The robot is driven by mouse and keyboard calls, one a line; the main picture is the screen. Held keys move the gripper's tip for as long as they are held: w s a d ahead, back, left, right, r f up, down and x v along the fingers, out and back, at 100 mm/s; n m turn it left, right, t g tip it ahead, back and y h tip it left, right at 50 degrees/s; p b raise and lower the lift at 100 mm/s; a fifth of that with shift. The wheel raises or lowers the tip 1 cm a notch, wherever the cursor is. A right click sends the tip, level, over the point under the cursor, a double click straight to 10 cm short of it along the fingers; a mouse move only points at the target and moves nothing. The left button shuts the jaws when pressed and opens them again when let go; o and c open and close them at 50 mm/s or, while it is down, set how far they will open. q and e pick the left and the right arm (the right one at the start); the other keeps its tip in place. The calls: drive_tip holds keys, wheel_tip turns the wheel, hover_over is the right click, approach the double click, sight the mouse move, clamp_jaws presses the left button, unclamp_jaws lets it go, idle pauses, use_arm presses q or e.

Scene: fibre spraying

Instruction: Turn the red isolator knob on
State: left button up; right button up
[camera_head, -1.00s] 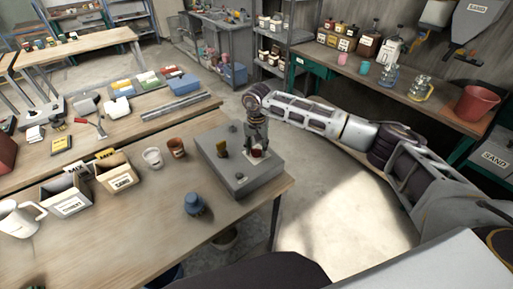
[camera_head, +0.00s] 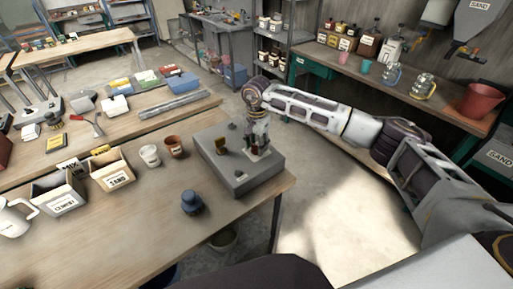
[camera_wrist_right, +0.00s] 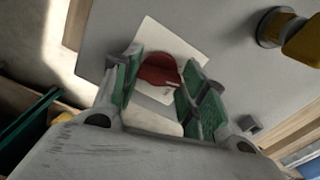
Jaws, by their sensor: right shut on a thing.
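The red isolator knob (camera_wrist_right: 158,70) sits on a white plate (camera_wrist_right: 185,42) on top of the grey control box (camera_head: 222,170). In the right wrist view the knob lies between the green-padded fingers of my right gripper (camera_wrist_right: 157,88), which is shut on it. In the head view my right gripper (camera_head: 257,150) comes down onto the far right part of the box and hides most of the knob. My left gripper is not in view.
A blue-grey round object (camera_head: 192,203), a terracotta pot (camera_head: 174,146) and a white cup (camera_head: 149,156) stand on the table (camera_head: 120,235). Bare floor lies right of the table.

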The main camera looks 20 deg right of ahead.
sight(256, 146)
drive_tip(key=shift+m+b, duration=0.4)
drive_tip(key=shift+m, duration=0.4)
drive_tip(key=shift+m+b, duration=0.4)
drive_tip(key=shift+m, duration=0.3)
drive_tip(key=m+b, duration=0.1)
drive_tip(key=m, duration=0.2)
drive_tip(key=m+b, duration=0.1)
drive_tip(key=m, duration=0.1)
drive_tip(key=shift+m, duration=0.4)
drive_tip(key=shift+m+b, duration=0.4)
drive_tip(key=shift+m, duration=0.9)
drive_tip(key=o, duration=1)
drive_tip(key=shift+w+r, duration=0.1)
drive_tip(key=shift+r, duration=0.6)
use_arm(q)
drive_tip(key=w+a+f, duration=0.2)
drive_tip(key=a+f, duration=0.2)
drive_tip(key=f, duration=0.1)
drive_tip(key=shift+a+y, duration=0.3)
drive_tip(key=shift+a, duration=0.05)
use_arm(e)
wheel_tip(256, 146, up, 11)
drive_tip(key=shift+f, duration=0.15)
